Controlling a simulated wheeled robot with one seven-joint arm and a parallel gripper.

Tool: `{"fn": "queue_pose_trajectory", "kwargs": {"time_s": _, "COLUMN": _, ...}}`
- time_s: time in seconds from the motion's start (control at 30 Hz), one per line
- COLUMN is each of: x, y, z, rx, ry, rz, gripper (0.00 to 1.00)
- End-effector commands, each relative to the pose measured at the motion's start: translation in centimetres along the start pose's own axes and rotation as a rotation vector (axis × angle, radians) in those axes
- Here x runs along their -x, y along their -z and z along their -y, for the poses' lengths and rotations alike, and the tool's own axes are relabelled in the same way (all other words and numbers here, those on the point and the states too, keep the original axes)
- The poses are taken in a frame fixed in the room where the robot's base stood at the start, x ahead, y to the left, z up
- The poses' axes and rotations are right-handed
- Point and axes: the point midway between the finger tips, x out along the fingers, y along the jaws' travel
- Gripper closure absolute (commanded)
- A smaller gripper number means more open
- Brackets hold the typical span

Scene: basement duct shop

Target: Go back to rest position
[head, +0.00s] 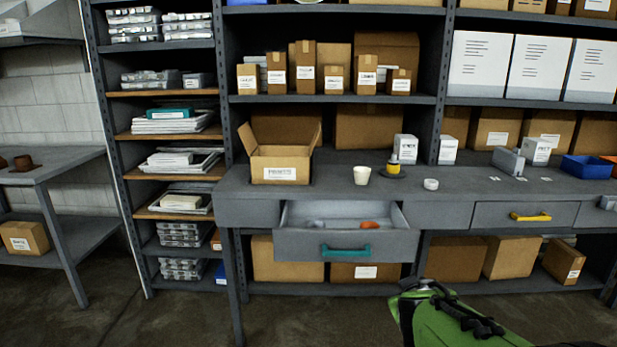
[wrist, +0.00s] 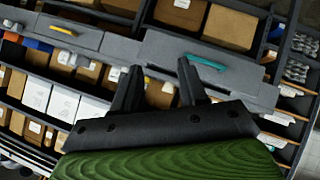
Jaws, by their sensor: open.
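My gripper (wrist: 158,72) shows in the wrist view with its two dark fingers apart and nothing between them. My green arm (head: 455,322) is at the lower right of the head view, in front of the workbench and low. The gripper's fingers cannot be made out there. In the wrist view the fingers point towards the bench front, which appears tilted and turned over, with a teal handle (wrist: 205,62) near the right finger. No contact with the bench shows.
A drawer (head: 345,243) with a teal handle stands pulled out, holding an orange item (head: 369,225) and pale items. A yellow-handled drawer (head: 526,215) is shut. An open carton (head: 279,165), a cup (head: 362,175) and a blue bin (head: 585,167) stand on the bench (head: 440,187). The floor in front is clear.

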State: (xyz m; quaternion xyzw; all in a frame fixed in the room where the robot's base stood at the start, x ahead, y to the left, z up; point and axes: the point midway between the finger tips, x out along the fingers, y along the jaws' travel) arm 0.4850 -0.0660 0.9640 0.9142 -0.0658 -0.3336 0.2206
Motion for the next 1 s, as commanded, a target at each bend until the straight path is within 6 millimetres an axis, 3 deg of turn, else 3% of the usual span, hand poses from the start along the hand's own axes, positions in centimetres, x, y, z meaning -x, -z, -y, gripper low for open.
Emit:
{"fn": "queue_pose_trajectory", "kwargs": {"time_s": 0.03, "x": 3.3, "y": -0.9, "z": -0.2, "rx": -0.076, "ry": 0.053, "rz": 0.028, "gripper": 0.57}}
{"fn": "queue_pose_trajectory", "kwargs": {"time_s": 0.2, "x": 12.9, "y": -5.7, "z": 1.6, "rx": -0.235, "ry": 0.220, "rz": 0.154, "gripper": 0.57}}
{"fn": "queue_pose_trajectory", "kwargs": {"time_s": 0.4, "x": 20.7, "y": -11.1, "z": 4.0, "rx": -0.299, "ry": 0.315, "rz": 0.270, "gripper": 0.57}}
{"fn": "queue_pose_trajectory", "kwargs": {"time_s": 0.6, "x": 26.2, "y": -16.7, "z": 6.3, "rx": -0.318, "ry": 0.342, "rz": 0.375, "gripper": 0.57}}
{"fn": "queue_pose_trajectory", "kwargs": {"time_s": 1.0, "x": 32.4, "y": -8.4, "z": 1.0, "rx": -0.316, "ry": 0.345, "rz": 0.374, "gripper": 0.57}}
